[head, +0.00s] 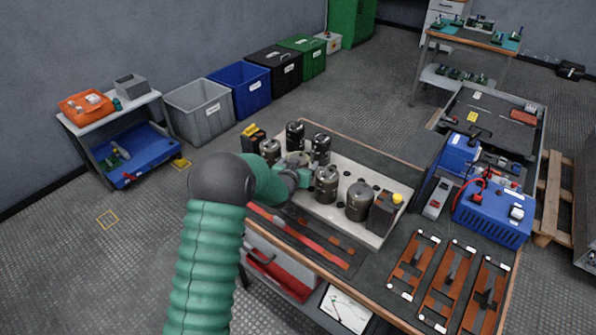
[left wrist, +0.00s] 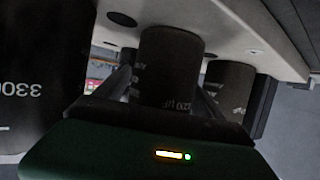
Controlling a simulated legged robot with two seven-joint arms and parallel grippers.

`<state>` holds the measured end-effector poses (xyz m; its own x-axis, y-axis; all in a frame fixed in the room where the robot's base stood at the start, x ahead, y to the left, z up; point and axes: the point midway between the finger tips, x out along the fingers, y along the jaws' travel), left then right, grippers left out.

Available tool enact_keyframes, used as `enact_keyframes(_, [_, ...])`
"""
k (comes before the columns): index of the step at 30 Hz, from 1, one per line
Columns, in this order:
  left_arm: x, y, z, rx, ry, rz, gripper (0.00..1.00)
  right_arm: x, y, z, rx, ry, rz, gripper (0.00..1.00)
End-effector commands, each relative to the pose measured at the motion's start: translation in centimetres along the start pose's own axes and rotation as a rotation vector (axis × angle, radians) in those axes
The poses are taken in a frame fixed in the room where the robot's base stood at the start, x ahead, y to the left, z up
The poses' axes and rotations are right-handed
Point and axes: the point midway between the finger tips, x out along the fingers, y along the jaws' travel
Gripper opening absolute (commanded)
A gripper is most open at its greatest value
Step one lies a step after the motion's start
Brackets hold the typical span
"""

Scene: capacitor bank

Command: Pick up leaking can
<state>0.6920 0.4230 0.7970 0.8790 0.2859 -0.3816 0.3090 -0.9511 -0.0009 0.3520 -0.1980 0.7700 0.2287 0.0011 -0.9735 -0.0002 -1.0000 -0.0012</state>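Several dark cylindrical cans stand on a pale tray (head: 385,232) on the workbench: two at the back (head: 295,134) (head: 320,149), one at the left (head: 270,150), and two nearer the front right (head: 327,184) (head: 359,201). I cannot tell which one leaks. My left gripper (head: 298,168) reaches in among them, over the tray's left half. In the left wrist view, a dark can with pale print (left wrist: 170,62) stands between my fingers; whether they press on it is unclear. Another can (left wrist: 229,88) is close at the right. My right gripper is out of view.
A boxy unit with a yellow top (head: 385,213) stands at the tray's right end, another (head: 252,137) at its left. Blue power units (head: 490,212) and copper bars (head: 413,262) occupy the bench's right. Coloured bins (head: 200,110) line the wall; the floor at left is mostly clear.

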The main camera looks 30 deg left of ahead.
Motion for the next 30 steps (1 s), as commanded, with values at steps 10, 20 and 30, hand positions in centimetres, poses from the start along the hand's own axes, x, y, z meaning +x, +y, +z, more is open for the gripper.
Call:
enact_keyframes(10, [0.0, 0.0, 0.1, 0.0, -0.001, -0.001, 0.32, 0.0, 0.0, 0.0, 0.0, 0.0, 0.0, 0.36])
enact_keyframes(20, [0.0, 0.0, -0.1, 0.001, 0.003, 0.0, 0.0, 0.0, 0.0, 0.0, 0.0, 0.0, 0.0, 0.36])
enact_keyframes(30, [-0.8, 0.0, -2.2, 0.001, 0.007, 0.0, 0.0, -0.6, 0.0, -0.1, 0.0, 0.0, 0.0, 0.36])
